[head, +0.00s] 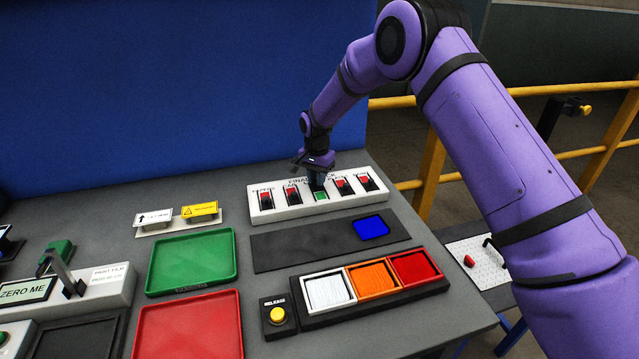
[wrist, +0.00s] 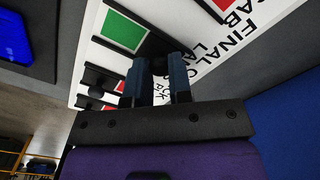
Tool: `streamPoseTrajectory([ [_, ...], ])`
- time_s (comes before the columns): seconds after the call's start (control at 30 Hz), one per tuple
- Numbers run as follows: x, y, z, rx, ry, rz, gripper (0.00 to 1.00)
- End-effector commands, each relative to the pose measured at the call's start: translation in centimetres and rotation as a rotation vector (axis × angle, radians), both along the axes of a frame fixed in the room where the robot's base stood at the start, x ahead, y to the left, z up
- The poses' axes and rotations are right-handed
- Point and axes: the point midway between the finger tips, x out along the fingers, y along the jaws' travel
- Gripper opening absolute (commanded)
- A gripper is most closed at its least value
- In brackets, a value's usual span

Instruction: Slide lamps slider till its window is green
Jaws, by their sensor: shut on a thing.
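The white FINAL CHECK panel (head: 285,213) stands at the back of the grey bench with a row of slider slots and windows. The middle window (head: 320,196) is green; it also shows green in the wrist view (wrist: 122,32). The other windows in the row are red. My gripper (head: 317,184) points down at the middle slot, just behind the green window. In the wrist view its two blue fingers (wrist: 157,72) are shut on the slider knob, which they mostly hide. A label starting "LA" lies beside the fingers, partly covered.
In front of the panel lies a dark strip with a blue square (head: 370,228). Nearer are white, orange and red bins (head: 372,276) and a yellow release button (head: 278,315). Green (head: 191,290) and red trays lie to the left. A blue wall is behind.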

Motion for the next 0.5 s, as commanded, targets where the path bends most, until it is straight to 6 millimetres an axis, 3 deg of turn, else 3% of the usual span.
streamPoseTrajectory([
  [0.37,0.71,0.19,0.06,0.002,-0.004,0.001,0.0],
  [0.4,0.73,0.19,0.08,0.002,-0.005,0.001,0.24],
  [0.5,0.71,0.18,0.08,0.002,-0.005,0.001,0.46],
])
